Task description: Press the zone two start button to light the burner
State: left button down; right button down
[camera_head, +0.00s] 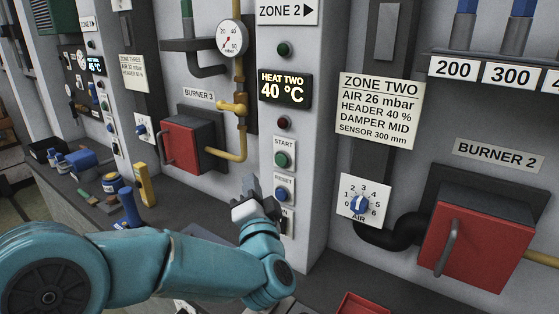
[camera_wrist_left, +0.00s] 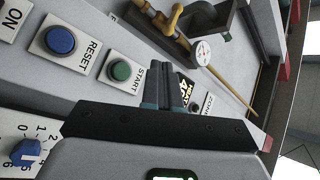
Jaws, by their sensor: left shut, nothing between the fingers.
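The zone two panel column carries the green START button (camera_head: 282,160) on a white plate, under the dark red lamp (camera_head: 284,123). The blue RESET button (camera_head: 281,194) is below it. My left gripper (camera_head: 250,187) is shut and empty, in front of the column, appearing lower left of START and beside RESET. In the left wrist view, the START button (camera_wrist_left: 120,70) shows just left of my shut fingertips (camera_wrist_left: 162,68), with RESET (camera_wrist_left: 60,40) further left. I see no contact with START. The burner 2 door (camera_head: 475,240) is red and closed. My right gripper is not in view.
The HEAT TWO display (camera_head: 284,91) reads 40 °C. A yellow pipe (camera_head: 240,130) with a gauge (camera_head: 230,38) runs left of the column. The AIR dial (camera_head: 359,204) is to the right. Several bottles and a blue box (camera_head: 82,165) stand on the left ledge.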

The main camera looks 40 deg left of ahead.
aim_at(281, 160)
pick_arm(q)
jog(key=w+a+p, duration=0.1)
jog(key=w, duration=0.6)
jog(key=shift+w, duration=0.25)
jog(key=shift+f, duration=0.1)
jog(key=shift+w, duration=0.1)
dwell(1.6)
jog(key=shift+w+a, duration=0.1)
jog(key=shift+w, duration=0.3)
